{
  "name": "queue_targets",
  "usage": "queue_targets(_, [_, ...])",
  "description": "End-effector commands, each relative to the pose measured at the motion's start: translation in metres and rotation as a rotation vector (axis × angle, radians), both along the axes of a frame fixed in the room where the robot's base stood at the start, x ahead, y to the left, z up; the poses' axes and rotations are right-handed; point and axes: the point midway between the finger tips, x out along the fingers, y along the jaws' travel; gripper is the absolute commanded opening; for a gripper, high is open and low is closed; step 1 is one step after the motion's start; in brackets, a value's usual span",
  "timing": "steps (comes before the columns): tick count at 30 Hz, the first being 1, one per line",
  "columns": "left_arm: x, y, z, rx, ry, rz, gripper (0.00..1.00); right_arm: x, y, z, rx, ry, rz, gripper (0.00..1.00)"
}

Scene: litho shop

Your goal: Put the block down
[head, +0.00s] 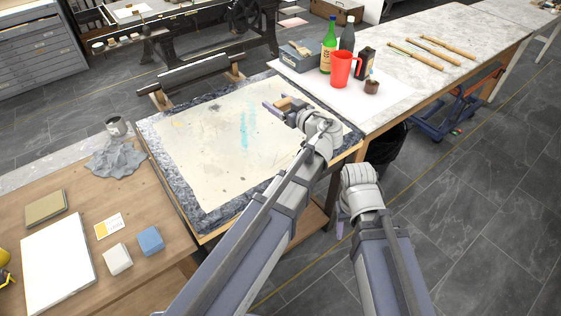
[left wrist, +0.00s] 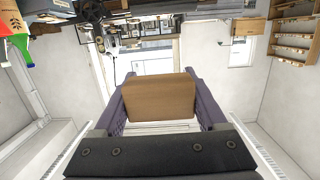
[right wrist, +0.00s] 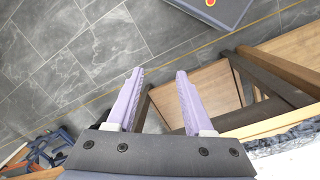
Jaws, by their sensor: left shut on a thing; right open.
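My left gripper (head: 276,107) is shut on a brown block (head: 286,103). In the left wrist view the block (left wrist: 160,98) is clamped between both purple fingers. In the head view block and gripper are over the right part of the pale stone slab (head: 190,150); the gap beneath them is hard to judge. My right gripper (head: 343,218) is open and empty, to the right of the slab. In the right wrist view its two fingers (right wrist: 160,100) are apart, with floor and wooden framing behind them.
The wooden table at left holds a grey cloth (head: 115,160), a tan block (head: 46,206), a white slab (head: 58,262), a white block (head: 118,259) and a blue block (head: 151,240). A red jug (head: 342,70) and bottles stand on the marble table (head: 470,35). The slab's left and middle are clear.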

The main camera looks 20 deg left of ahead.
Motion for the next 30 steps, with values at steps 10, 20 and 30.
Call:
queue_targets(10, [-0.003, -0.005, -0.037, 0.0, 0.0, -0.001, 0.2, 0.0, 0.0, -0.037, 0.0, 0.0, 0.0, 0.93])
queue_targets(20, [-0.013, -0.016, -0.124, 0.0, 0.0, -0.001, 0.2, 0.0, 0.0, -0.124, 0.0, 0.0, 0.001, 1.0])
queue_targets(30, [-0.017, -0.022, -0.148, 0.0, 0.0, 0.0, 0.2, 0.0, 0.0, -0.149, 0.0, 0.0, 0.001, 1.0])
